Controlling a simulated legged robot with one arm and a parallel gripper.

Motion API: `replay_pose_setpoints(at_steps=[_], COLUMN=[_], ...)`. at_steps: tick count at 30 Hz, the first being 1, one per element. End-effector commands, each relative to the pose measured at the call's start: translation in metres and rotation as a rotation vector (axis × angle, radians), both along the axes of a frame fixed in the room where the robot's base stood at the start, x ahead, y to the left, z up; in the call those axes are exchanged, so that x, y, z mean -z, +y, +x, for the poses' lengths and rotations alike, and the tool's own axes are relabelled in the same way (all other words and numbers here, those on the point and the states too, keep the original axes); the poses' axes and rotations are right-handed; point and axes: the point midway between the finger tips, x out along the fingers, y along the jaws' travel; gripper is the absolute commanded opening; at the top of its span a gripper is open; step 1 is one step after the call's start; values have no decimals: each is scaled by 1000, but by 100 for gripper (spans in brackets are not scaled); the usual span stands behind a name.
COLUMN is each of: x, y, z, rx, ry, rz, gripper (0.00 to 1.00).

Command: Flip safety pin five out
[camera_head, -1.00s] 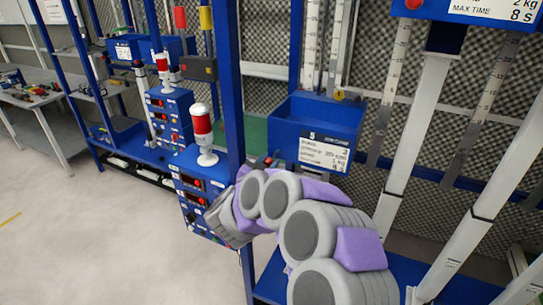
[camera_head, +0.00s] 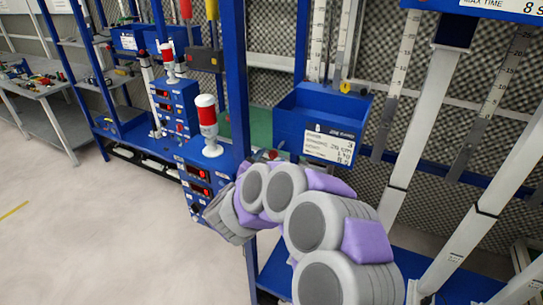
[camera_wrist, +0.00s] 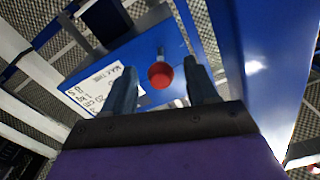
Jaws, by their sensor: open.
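In the wrist view, a red ball knob (camera_wrist: 160,74) on a short grey stem stands out from a blue box with a white label (camera_wrist: 100,92). I take the knob for the safety pin, but no number five is readable beside it. My gripper (camera_wrist: 155,62) is open, and the knob appears between its two dark fingers. The frames do not show whether they touch it. In the head view, a blue bin with a white label (camera_head: 322,120) hangs behind my arm.
A blue post (camera_head: 236,80) stands just left of the bin. A signal lamp with a red band (camera_head: 207,115) sits on a blue control box (camera_head: 196,178) left of it. Slanted white rails (camera_head: 410,130) stand at the right. The pale floor (camera_head: 90,220) is clear at left.

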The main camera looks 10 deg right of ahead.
Motion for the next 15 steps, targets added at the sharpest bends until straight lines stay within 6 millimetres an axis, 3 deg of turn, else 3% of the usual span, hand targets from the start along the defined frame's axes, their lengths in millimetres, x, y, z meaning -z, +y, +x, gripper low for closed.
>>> replay_pose_setpoints(at_steps=[15], x=[-1], y=[68], z=[-87], rx=[-4], ry=[1], rz=[-2], gripper=[58])
